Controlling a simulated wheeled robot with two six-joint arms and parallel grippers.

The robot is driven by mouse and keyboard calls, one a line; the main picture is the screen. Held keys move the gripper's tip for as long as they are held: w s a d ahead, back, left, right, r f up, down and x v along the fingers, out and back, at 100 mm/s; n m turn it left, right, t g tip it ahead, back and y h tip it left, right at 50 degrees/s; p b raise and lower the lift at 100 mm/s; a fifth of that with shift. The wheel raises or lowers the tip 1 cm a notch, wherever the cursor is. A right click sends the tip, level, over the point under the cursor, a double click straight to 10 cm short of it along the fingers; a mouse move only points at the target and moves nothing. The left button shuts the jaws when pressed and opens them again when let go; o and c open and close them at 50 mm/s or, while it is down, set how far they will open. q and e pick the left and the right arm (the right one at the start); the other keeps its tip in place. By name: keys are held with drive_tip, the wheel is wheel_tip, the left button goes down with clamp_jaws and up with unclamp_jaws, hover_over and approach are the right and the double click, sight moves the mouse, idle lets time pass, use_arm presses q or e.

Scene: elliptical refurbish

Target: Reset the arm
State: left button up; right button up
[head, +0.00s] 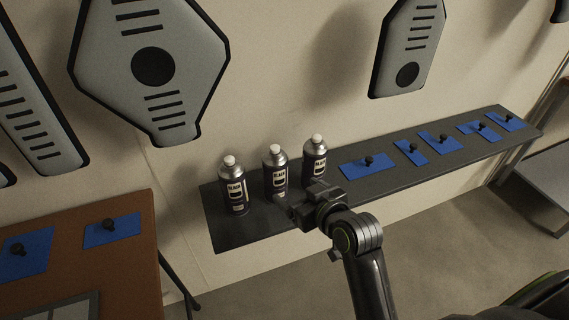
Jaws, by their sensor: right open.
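My right arm reaches in from the lower right over the dark shelf (400,178). My right gripper (303,201) is open, at the shelf's front edge, just in front of the middle spray can (275,175) and the right can (314,158). I cannot tell whether a finger touches a can. A left can (235,190) stands upright beside them. All three are dark with silver shoulders, white caps and "BLACK" labels. The gripper overlaps the lower parts of the middle and right cans. My left gripper is not in view.
Several blue pads with black knobs lie along the shelf, such as this one (366,166). A brown table (135,235) with more blue pads (112,230) stands at the left. Grey panels (185,70) hang on the wall. Open floor (440,240) lies in front of the shelf.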

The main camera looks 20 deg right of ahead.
drive_tip(key=s+d+f+m+g+h, duration=0.1)
drive_tip(key=s+d+f+g, duration=0.25)
drive_tip(key=s, duration=0.55)
drive_tip(key=s+d+f+m+g+h, duration=0.1)
drive_tip(key=s+d+f+g+h, duration=0.25)
drive_tip(key=s, duration=0.55)
drive_tip(key=s+d+f+m+g, duration=0.1)
drive_tip(key=s+d+f+g, duration=0.25)
drive_tip(key=s+f, duration=0.35)
wheel_tip(320, 180, down, 21)
drive_tip(key=d+p, duration=0.2)
drive_tip(key=s+a+f+g+p, duration=0.1)
drive_tip(key=s+f+p, duration=0.1)
drive_tip(key=s+f, duration=1.2)
drive_tip(key=shift+s+a+f+g+y, duration=0.2)
drive_tip(key=shift+s+f+g+y, duration=0.2)
drive_tip(key=shift+s, duration=0.6)
